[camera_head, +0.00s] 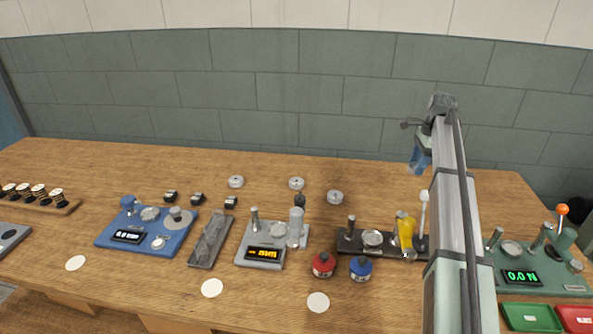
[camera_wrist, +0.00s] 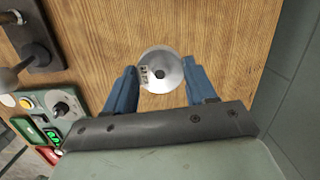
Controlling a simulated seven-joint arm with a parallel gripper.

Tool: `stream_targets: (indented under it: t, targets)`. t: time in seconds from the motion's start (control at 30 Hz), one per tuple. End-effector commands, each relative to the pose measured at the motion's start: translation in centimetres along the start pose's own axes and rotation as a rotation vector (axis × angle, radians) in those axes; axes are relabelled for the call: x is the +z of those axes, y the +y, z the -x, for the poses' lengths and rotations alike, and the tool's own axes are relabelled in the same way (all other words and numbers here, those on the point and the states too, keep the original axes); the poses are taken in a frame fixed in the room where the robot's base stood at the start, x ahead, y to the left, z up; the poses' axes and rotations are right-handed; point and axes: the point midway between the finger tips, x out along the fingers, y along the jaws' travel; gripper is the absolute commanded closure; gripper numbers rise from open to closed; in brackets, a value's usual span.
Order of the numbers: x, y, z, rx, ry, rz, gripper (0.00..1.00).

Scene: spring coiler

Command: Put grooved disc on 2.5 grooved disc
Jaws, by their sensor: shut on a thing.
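My gripper (camera_head: 418,166) is at the right of the table in the head view, with its blue fingers pointing down. In the wrist view its two blue fingers (camera_wrist: 161,73) are shut on a round silver disc (camera_wrist: 168,58) with a dark centre hole and a small printed label. The label is too small to read. I cannot tell whether this disc touches the wood. In the head view it cannot be made out. Three similar silver discs lie along the back of the table: left (camera_head: 236,181), middle (camera_head: 296,183) and right (camera_head: 335,197). I cannot read which is 2.5.
Several small black blocks (camera_head: 197,198) lie left of the discs. A green force gauge (camera_head: 548,277) is at right. Wood behind is mostly clear.

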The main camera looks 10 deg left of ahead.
Motion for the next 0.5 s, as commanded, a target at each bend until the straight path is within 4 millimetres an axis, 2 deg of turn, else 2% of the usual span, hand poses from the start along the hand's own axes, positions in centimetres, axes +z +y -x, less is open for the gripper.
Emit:
stream_targets:
  t: [0.13,0.23,0.37,0.5]
  targets:
    - [1.3,-0.3,-0.1,0.002,0.000,0.015,0.87]
    - [3.4,-0.7,-0.5,0.006,0.000,0.042,0.87]
    - [7.9,-1.4,-1.1,0.014,0.000,0.096,0.87]
    - [13.4,-1.9,-2.0,0.024,0.000,0.162,0.87]
